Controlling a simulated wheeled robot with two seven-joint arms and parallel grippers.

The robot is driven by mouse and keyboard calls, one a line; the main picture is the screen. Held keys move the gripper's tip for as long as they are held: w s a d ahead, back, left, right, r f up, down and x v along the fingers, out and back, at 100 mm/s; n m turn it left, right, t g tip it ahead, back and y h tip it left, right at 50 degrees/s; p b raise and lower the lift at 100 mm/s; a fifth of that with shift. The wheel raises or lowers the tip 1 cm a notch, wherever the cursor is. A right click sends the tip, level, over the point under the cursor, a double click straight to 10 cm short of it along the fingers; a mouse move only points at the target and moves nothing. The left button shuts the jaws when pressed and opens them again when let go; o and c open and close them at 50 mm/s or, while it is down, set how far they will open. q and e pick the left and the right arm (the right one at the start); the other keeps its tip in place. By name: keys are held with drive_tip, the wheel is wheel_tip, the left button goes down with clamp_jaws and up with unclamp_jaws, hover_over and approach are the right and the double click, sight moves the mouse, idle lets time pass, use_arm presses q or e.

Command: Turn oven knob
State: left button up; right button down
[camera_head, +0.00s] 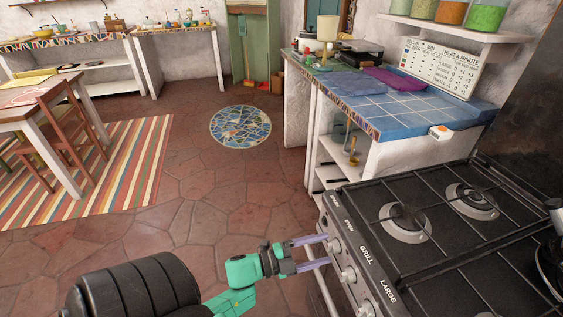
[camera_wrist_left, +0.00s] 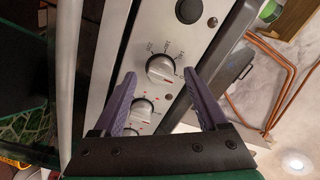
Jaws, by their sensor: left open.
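The stove's steel front panel carries a row of silver knobs. In the head view one knob (camera_head: 333,246) is right at the fingertips of my left gripper (camera_head: 326,251), and others sit nearer along the panel. In the left wrist view a round knob (camera_wrist_left: 161,69) with a ridged grip and dial marks lies between the tips of my left gripper (camera_wrist_left: 160,74). The purple fingers are open, one on each side; whether they touch the knob I cannot tell. A second knob (camera_wrist_left: 141,110) shows between the fingers lower down. My right gripper is not in view.
The black stove top (camera_head: 440,235) with burners and grates lies right of the panel. A blue tiled counter (camera_head: 400,115) stands behind it, with an orange and white timer (camera_head: 439,132) on its edge. The tiled floor left of the stove is clear.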

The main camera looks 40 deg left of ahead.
use_arm(q)
drive_tip(key=v, duration=1.3)
drive_tip(key=shift+b, duration=0.4)
drive_tip(key=s+a+f+n+g+y+p, duration=0.15)
drive_tip(key=f+n+y, duration=0.3)
drive_tip(key=f, duration=0.55)
drive_tip(key=s+a+f+n+g+y+p, duration=0.1)
drive_tip(key=a+f+n+g+y+p, duration=0.2)
drive_tip(key=f+n, duration=0.5)
drive_tip(key=s+d+f+n+g+p, duration=0.1)
drive_tip(key=s+d+f+g, duration=0.2)
drive_tip(key=s+f+g, duration=0.2)
drive_tip(key=s+d+f+n+g+y+p, duration=0.1)
drive_tip(key=s+d+f+g, duration=0.3)
drive_tip(key=s+f, duration=0.7)
drive_tip(key=shift+s+n+g, duration=0.4)
drive_tip(key=shift+n+g, duration=0.15)
drive_tip(key=shift+n, duration=0.1)
drive_tip(key=shift+y, duration=0.25)
